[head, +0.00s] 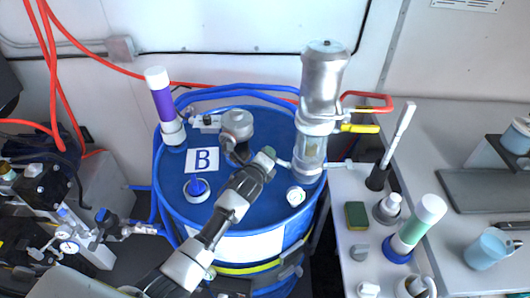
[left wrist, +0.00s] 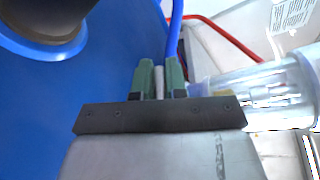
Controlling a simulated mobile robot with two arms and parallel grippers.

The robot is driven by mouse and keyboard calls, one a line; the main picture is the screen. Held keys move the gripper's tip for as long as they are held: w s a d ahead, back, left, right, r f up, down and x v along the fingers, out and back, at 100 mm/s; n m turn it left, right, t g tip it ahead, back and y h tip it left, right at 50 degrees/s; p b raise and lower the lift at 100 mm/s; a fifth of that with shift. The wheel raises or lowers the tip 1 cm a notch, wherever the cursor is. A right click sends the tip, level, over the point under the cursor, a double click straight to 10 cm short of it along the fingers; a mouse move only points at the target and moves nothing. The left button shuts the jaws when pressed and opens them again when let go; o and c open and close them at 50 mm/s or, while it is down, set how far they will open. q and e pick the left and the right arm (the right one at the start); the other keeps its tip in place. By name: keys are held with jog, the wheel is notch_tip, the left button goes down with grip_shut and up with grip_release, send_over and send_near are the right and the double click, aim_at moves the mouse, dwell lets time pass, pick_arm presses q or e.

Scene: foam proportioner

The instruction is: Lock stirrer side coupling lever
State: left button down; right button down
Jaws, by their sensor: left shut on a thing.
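The stirrer unit, with a silver motor (head: 322,85) above a clear cylinder (head: 311,152), stands at the right rim of the blue drum (head: 235,190). The clear cylinder also shows at the right of the left wrist view (left wrist: 270,92). A short pale lever (head: 283,163) sticks out from the cylinder's lower left side. My left gripper (head: 268,154) is beside the cylinder, over the drum lid. In the left wrist view its green fingers (left wrist: 160,80) are shut on the pale lever (left wrist: 160,84). The fingers hide much of the lever. My right gripper is not in view.
A red handle (head: 368,101) and a yellow handle (head: 360,128) stick out right of the stirrer. A silver fitting (head: 237,124) and a purple-banded tube (head: 160,98) stand on the lid's far side. The right counter holds a green-banded tube (head: 417,225) and a blue mug (head: 487,248).

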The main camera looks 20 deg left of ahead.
pick_arm(q)
jog(key=shift+w+d+r+m+g+y+p, duration=0.1)
jog(key=shift+d+r+m+g+y+p, duration=0.1)
jog(key=shift+r+m+p, duration=0.25)
jog(key=shift+d+r+m+g+y+p, duration=0.1)
jog(key=shift+r+m+g+p, duration=0.2)
jog(key=shift+p, duration=0.2)
jog(key=shift+d+r+m+p, duration=0.2)
jog(key=shift+d+m+p, duration=0.1)
jog(key=shift+m+p, duration=0.2)
jog(key=c, duration=1.2)
grip_release()
jog(key=shift+o, duration=0.2)
jog(key=b+v, duration=0.1)
jog(key=v, duration=0.9)
jog(key=shift+s+d+r, duration=0.15)
jog(key=shift+s, duration=0.2)
